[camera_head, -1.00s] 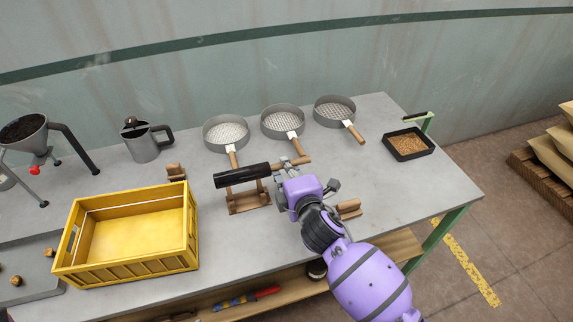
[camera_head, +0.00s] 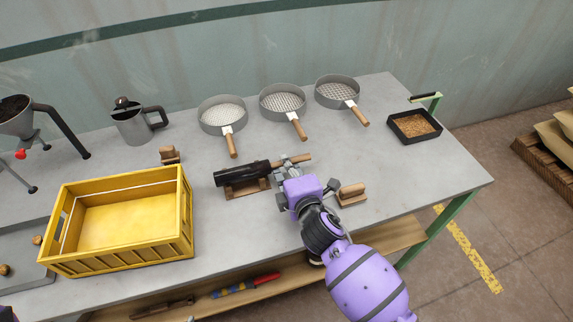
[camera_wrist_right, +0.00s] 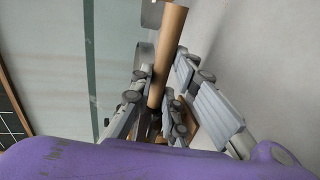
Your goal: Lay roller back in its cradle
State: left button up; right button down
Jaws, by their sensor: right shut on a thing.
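The roller (camera_head: 236,174) is a black cylinder with a wooden handle (camera_head: 300,158). It lies level, lengthwise over the small wooden cradle (camera_head: 247,188), which it mostly covers. I cannot tell whether the roller rests fully in the cradle or is slightly above it. My right gripper (camera_head: 284,167) is shut on the handle, just right of the black cylinder. In the right wrist view the handle (camera_wrist_right: 173,45) runs between the two fingers (camera_wrist_right: 160,105), and the black cylinder is mostly hidden. My left gripper is not in view.
A wooden block stand (camera_head: 351,193) is close to the right of my right gripper, and another (camera_head: 169,155) is behind the yellow crate (camera_head: 120,257). Several sieves (camera_head: 282,102) stand behind the roller. A black tray (camera_head: 414,126) is at the right. The table front is clear.

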jog(key=c, duration=1.6)
grip_release()
jog(key=shift+s, duration=0.1)
